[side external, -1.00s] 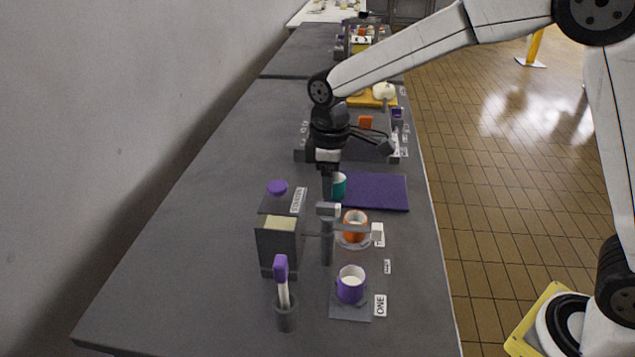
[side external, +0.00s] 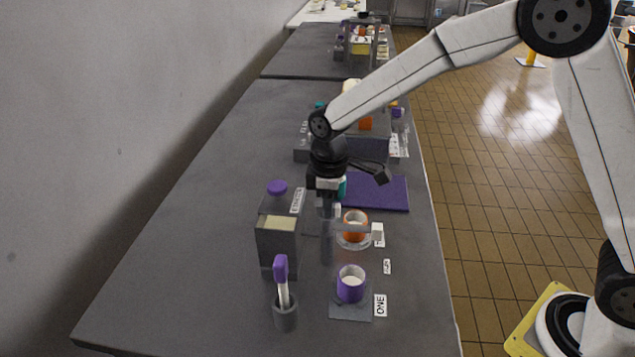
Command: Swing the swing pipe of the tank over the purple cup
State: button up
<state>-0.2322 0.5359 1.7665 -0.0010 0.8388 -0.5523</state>
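The tank (side external: 277,240) is a grey box with a purple cap and a label, left of the cups. Its grey swing pipe (side external: 352,229) reaches right from an upright post (side external: 327,245) and lies over the orange cup (side external: 355,219). The purple cup (side external: 351,284), with white inside, stands nearer the camera on a grey square by the label "ONE". My gripper (side external: 328,212) points down at the top of the post, around or just above it. Its fingers are small and blurred here; I cannot tell whether they are open or touching.
A purple-topped stick stands in a grey holder (side external: 285,315) left of the purple cup. A purple mat (side external: 378,192) and a teal object lie behind my gripper. A grey rack (side external: 370,148) stands further back. The bench's left front is clear.

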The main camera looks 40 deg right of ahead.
grip_shut()
dwell(1.1)
jog(key=shift+m, duration=0.4)
jog(key=m, duration=1)
dwell(0.7)
jog(key=o, duration=0.6)
grip_release()
jog(key=shift+r, duration=0.15)
